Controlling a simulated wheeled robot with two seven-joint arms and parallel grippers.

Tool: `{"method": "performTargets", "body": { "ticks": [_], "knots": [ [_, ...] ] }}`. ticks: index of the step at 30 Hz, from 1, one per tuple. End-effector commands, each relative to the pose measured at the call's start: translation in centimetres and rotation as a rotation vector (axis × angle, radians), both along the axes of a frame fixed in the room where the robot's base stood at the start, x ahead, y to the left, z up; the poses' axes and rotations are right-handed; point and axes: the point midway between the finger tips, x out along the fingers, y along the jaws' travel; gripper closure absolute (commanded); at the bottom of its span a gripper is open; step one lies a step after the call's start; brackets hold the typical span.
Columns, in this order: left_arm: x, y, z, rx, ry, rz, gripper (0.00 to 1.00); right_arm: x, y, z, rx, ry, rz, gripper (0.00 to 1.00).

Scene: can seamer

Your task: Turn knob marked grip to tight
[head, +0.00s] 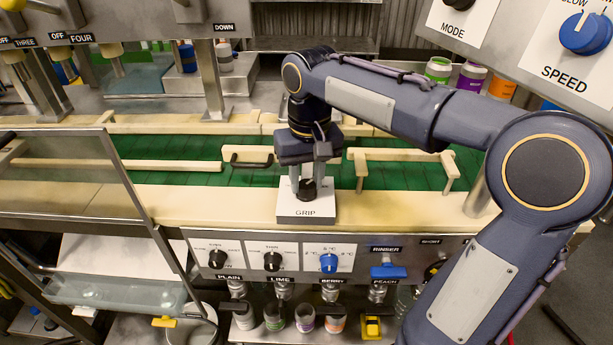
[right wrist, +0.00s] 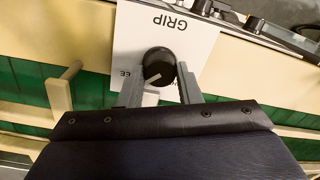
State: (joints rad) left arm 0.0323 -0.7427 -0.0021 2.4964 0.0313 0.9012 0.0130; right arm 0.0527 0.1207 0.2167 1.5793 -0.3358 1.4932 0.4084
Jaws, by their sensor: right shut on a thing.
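The GRIP knob (head: 308,187) is black and round, on a white plate (head: 306,207) labelled GRIP that stands on the cream rail in the middle of the head view. My right gripper (head: 307,182) points down over the plate with its fingers around the knob. In the right wrist view the knob (right wrist: 158,66) sits between the two grey fingers (right wrist: 158,84), and its pale pointer line shows. The gripper is shut on the knob. Most of the scale lettering on the plate is hidden behind the fingers. My left gripper is not in view.
A green conveyor (head: 400,170) runs behind the plate between cream rails. A front panel (head: 430,254) below carries several knobs and a blue RINSER handle (head: 388,271). A glass guard (head: 70,200) stands at left. The MODE and SPEED panel (head: 545,45) is upper right.

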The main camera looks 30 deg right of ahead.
Motion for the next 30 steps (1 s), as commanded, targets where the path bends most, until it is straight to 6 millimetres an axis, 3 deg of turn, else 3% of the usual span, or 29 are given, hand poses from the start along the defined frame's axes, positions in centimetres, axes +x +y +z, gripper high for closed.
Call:
{"method": "performTargets", "body": {
  "ticks": [11, 30],
  "knots": [
    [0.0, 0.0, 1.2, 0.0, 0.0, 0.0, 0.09, 0.0, 0.0, 0.3, 0.0, 0.0, 0.123, 0.92],
    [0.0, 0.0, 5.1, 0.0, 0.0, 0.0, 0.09, 0.1, 0.2, 0.3, -0.001, 0.0, 0.706, 0.92]
  ]
}}
